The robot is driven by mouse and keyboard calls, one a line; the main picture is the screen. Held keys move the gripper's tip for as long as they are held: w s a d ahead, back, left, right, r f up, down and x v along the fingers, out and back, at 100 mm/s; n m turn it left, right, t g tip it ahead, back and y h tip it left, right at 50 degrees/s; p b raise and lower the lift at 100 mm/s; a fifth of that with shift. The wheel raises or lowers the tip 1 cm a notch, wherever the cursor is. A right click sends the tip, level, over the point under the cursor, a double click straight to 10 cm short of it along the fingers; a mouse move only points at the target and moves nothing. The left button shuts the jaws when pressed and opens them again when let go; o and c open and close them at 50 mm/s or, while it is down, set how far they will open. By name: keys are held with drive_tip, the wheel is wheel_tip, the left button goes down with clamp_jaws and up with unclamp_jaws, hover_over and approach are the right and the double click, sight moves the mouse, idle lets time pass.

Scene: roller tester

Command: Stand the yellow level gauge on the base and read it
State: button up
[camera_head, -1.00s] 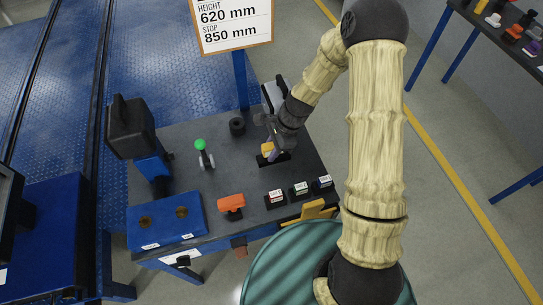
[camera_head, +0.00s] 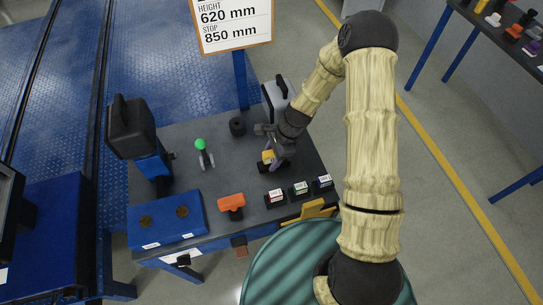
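A small yellow piece (camera_head: 268,157), probably the level gauge, is at the fingers of my gripper (camera_head: 272,150) on the right half of the dark bench. A lilac part of the fingers shows beside it. A low black block (camera_head: 275,167) lies just below the yellow piece and could be its base; I cannot tell whether the two touch. The wrist hides much of the fingers, so whether they are closed on the yellow piece is unclear.
On the bench (camera_head: 225,181) are a green-topped lever (camera_head: 203,152), a black cylinder (camera_head: 237,127), an orange block (camera_head: 231,202), several labelled black blocks (camera_head: 300,189) and a blue box (camera_head: 164,219). A grey case (camera_head: 278,98) stands behind my gripper. A signboard (camera_head: 231,22) rises at the back.

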drive_tip(key=b+v, duration=0.1)
drive_tip(key=v, duration=1.1)
drive_tip(key=shift+r, duration=0.15)
idle(0.5)
drive_tip(key=s+d+r+n+t+h, duration=0.3)
drive_tip(key=s+d+r+n+h, duration=0.1)
drive_tip(key=s+d+r+n, duration=0.5)
drive_tip(key=s+r+n, duration=0.2)
drive_tip(key=s+n, duration=0.2)
drive_tip(key=n, duration=0.1)
drive_tip(key=shift+d+n+t, duration=0.25)
drive_tip(key=shift+n+t, duration=0.15)
drive_tip(key=shift+o, duration=0.4)
drive_tip(key=shift+s, duration=0.1)
drive_tip(key=shift+c, duration=0.2)
